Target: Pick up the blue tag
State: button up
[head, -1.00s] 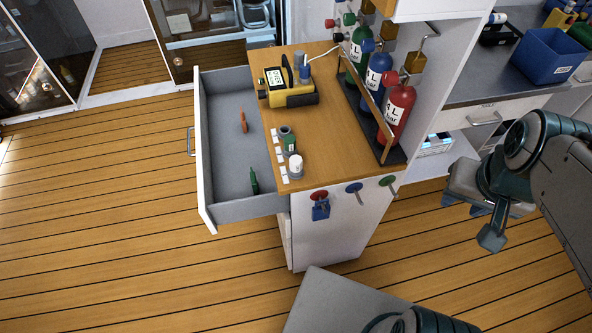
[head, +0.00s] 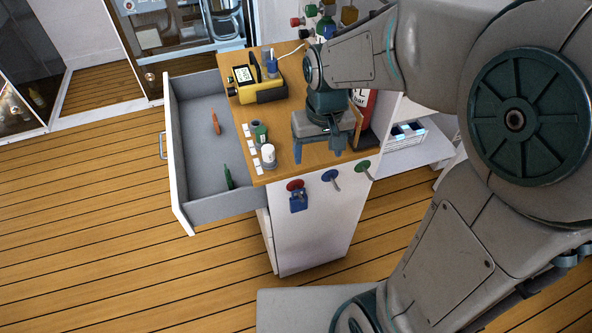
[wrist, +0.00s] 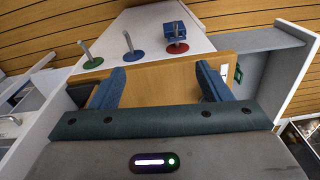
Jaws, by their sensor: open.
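The blue tag (head: 298,201) hangs from the red round hook (head: 295,185) on the white front panel of the cabinet. It also shows in the wrist view (wrist: 173,30) beside the red disc. My gripper (head: 317,152) is above the wooden cabinet top near its front edge, higher than the tag and a little to its right in the head view. Its two blue fingers are apart, with only the wooden top seen between them in the wrist view (wrist: 160,84). The gripper is open, empty and apart from the tag.
A blue hook (head: 330,176) and a green hook (head: 363,167) sit to the right of the red one. An open drawer (head: 197,145) juts out left, holding an orange and a green item. A yellow device (head: 257,85) and small bottles (head: 268,154) stand on the top.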

jog(key=n+b, duration=0.1)
send_over(299, 190)
notch_tip(299, 190, down, 5)
jog(key=shift+g, duration=0.4)
jog(key=f, duration=0.5)
jog(key=f+b, duration=0.1)
jog(key=f, duration=0.2)
jog(key=shift+w+f, duration=0.15)
jog(key=shift+w, duration=0.2)
jog(key=shift+s+f+b, duration=0.2)
jog(key=shift+f, duration=1.2)
jog(key=shift+s+f+b, duration=0.15)
jog(key=shift+s+f, duration=0.05)
jog(key=shift+f, duration=1.15)
jog(key=c, duration=1.1)
